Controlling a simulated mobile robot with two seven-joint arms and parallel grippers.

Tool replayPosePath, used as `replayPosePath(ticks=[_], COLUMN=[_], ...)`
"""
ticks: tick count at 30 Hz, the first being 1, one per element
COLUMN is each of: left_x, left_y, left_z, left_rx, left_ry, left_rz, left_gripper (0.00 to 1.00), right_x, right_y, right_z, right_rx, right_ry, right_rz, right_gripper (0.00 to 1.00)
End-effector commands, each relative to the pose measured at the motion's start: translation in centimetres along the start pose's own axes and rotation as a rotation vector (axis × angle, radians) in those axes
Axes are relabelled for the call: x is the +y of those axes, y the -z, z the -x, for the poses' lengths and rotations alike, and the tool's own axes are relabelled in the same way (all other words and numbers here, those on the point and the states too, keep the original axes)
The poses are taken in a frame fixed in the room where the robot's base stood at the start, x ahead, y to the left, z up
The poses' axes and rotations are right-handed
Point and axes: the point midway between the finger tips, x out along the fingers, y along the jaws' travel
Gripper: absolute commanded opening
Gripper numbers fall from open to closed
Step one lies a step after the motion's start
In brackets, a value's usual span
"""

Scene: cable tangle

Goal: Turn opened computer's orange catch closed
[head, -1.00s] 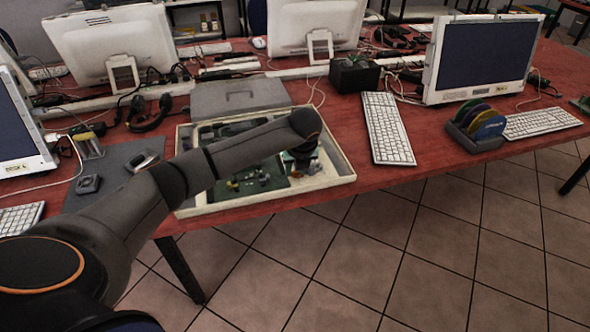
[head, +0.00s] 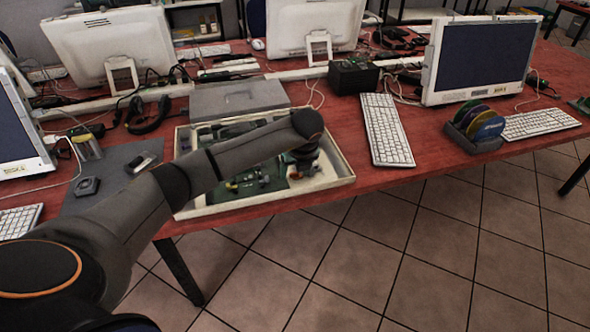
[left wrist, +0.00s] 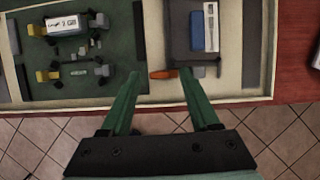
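The opened computer (head: 345,180) is a shallow cream-walled case on the red table, with a green board (left wrist: 115,55) inside. The small orange catch (left wrist: 163,74) shows in the left wrist view near the case's front wall, lying about sideways, by the lower edge of a dark grey bay. My left gripper (left wrist: 160,76) has its two green fingers apart, one tip on each side of the catch. I cannot tell whether a tip touches it. My right gripper is not in view.
A grey panel with a handle (head: 240,98) lies behind the case. A white keyboard (head: 387,130) is to its right, and a disc rack (head: 475,130) further right. Headphones (head: 148,115) and a dark mat (head: 110,175) are to the left. Tiled floor lies in front.

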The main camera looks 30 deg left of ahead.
Motion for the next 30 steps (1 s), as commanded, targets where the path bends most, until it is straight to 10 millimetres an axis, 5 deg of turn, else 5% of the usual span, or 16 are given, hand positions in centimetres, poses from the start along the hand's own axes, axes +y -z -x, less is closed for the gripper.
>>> replayPosePath(ticks=[11, 24, 30], left_x=[-0.1, -0.1, 0.0], left_y=[-0.1, -0.1, 0.0], left_z=[1.2, 10.1, 12.2], left_rx=[-0.001, -0.003, -0.001], left_ry=[0.002, 0.004, 0.001], left_rz=[-0.002, -0.001, -0.001], left_gripper=[0.62, 0.62, 0.62], right_x=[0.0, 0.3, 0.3], right_y=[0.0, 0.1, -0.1], right_z=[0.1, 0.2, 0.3], right_rx=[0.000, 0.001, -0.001], right_ry=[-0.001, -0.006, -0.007], right_rz=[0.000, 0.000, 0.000], right_gripper=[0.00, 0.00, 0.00])
